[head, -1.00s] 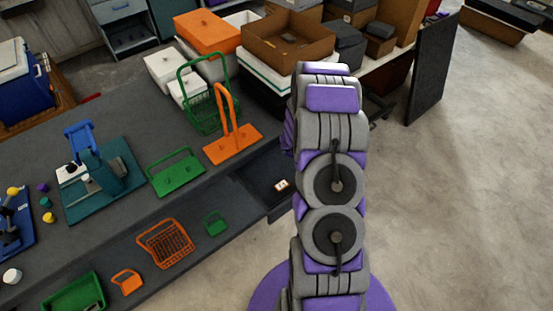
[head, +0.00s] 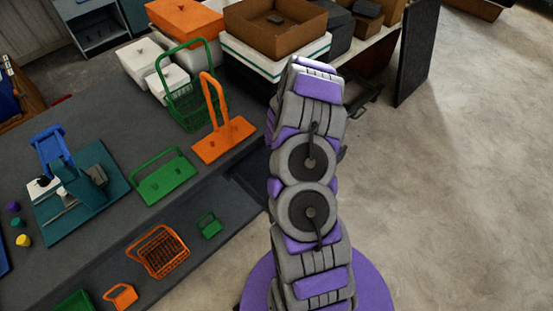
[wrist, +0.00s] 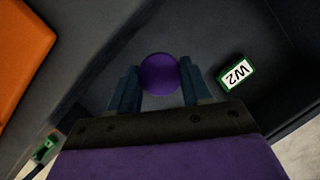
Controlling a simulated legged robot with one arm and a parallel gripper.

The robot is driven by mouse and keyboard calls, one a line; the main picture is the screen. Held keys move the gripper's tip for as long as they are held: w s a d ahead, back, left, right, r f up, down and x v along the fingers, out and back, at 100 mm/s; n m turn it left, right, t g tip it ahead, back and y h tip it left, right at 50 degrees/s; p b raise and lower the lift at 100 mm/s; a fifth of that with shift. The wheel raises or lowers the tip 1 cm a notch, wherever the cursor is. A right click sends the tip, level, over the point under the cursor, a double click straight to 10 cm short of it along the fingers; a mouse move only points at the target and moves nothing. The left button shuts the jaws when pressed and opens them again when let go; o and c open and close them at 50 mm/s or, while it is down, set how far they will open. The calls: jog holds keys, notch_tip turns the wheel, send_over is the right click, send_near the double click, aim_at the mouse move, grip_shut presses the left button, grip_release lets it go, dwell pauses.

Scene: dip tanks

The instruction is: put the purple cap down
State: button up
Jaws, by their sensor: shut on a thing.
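In the wrist view the purple cap (wrist: 159,74) sits between the two blue-grey fingers of my gripper (wrist: 159,88), which is shut on it. Its round top faces the camera. Below or behind the cap is a dark grey surface; I cannot tell how far the cap is from it. In the head view my arm hides the gripper and the cap it holds. A second small purple cap (head: 13,206) stands on the grey bench at the far left.
A green-framed label marked W2 (wrist: 236,73) lies right of the gripper. An orange stand (head: 223,140) and a green tray (head: 166,178) are on the bench (head: 110,110). Open floor is at right.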

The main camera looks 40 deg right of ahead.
notch_tip(320, 180, down, 8)
jog(key=b, duration=0.3)
jog(key=shift+d+r, duration=0.15)
jog(key=shift+r, duration=0.15)
jog(key=o, duration=1)
